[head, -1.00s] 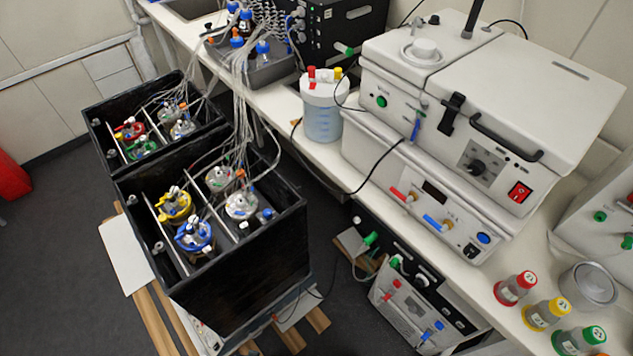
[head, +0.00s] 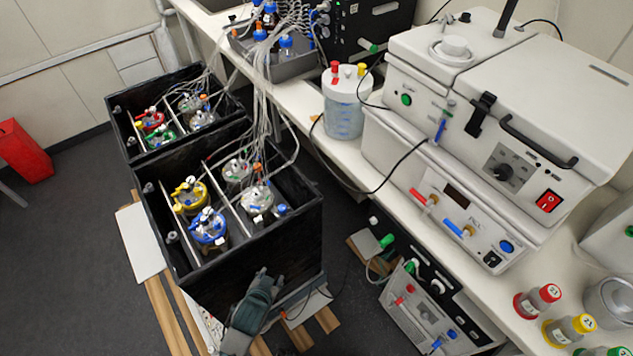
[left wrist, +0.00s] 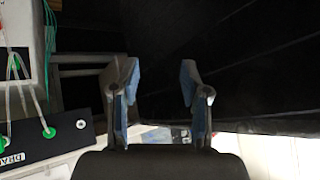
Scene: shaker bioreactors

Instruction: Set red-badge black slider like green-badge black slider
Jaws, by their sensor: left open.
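I cannot make out the red-badge black slider or the green-badge black slider in either view. The front black shaker box (head: 265,245) stands on a light base, partly hidden behind my arm. My left gripper (head: 262,280) is in front of the near wall of this box, low in the head view. In the left wrist view, my left gripper (left wrist: 158,78) has its two fingers spread with nothing between them. Behind the fingers is a dark box surface, with a pale panel strip (left wrist: 155,135) below. My right gripper is not in view.
A second black box (head: 125,105) with bottles stands behind the first. The white bench (head: 345,150) with machines runs along the right. Several bottles with tubes sit in the front box. Wooden slats (head: 165,310) lie below.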

